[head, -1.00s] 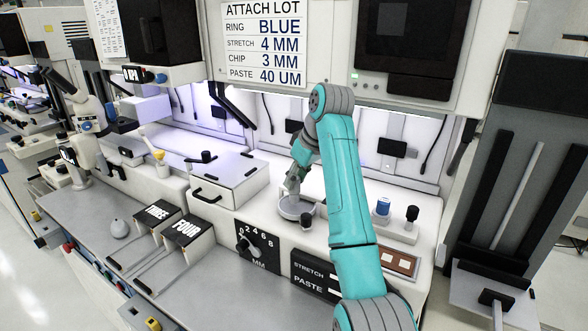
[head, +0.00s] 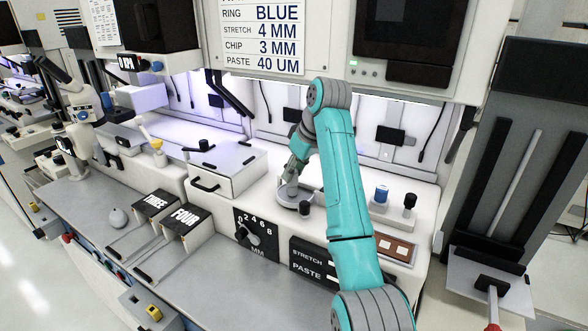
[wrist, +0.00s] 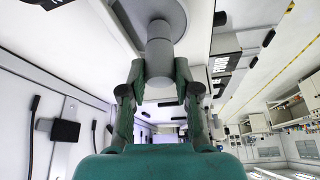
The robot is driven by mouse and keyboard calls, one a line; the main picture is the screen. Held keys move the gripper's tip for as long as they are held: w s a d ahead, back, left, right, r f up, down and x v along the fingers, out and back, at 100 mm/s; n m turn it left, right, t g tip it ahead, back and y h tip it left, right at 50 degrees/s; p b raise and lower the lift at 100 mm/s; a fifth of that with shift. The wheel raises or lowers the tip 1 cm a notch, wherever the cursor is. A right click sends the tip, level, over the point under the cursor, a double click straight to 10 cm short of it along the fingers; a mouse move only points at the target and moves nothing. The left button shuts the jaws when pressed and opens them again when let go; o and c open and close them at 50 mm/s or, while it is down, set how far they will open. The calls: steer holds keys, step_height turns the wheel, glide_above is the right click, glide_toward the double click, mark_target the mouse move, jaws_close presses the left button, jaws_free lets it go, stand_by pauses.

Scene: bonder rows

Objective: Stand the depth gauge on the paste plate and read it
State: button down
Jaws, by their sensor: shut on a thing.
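My gripper (wrist: 160,78) is shut on a grey cylinder, which I take to be the depth gauge (wrist: 160,52). In the wrist view the cylinder sits between the fingertips, with its far end against or just short of a round grey disc, the paste plate (wrist: 125,18). In the head view my gripper (head: 289,188) is over the round paste plate (head: 296,207) on the white bench. The gripper hides most of the gauge there. I cannot tell whether the gauge touches the plate, and no reading is legible.
A white lidded box (head: 232,170) is to the left. Blue-topped (head: 382,193) and black-topped (head: 409,201) items stand to the right. A dial panel (head: 257,234) and a STRETCH/PASTE panel (head: 312,264) are in front. The sign (head: 262,40) reads PASTE 40 UM.

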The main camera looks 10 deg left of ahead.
steer(key=shift+f, duration=0.35)
steer(key=c, duration=0.7)
jaws_free()
steer(key=shift+c, duration=0.2)
steer(key=shift+r, duration=0.1)
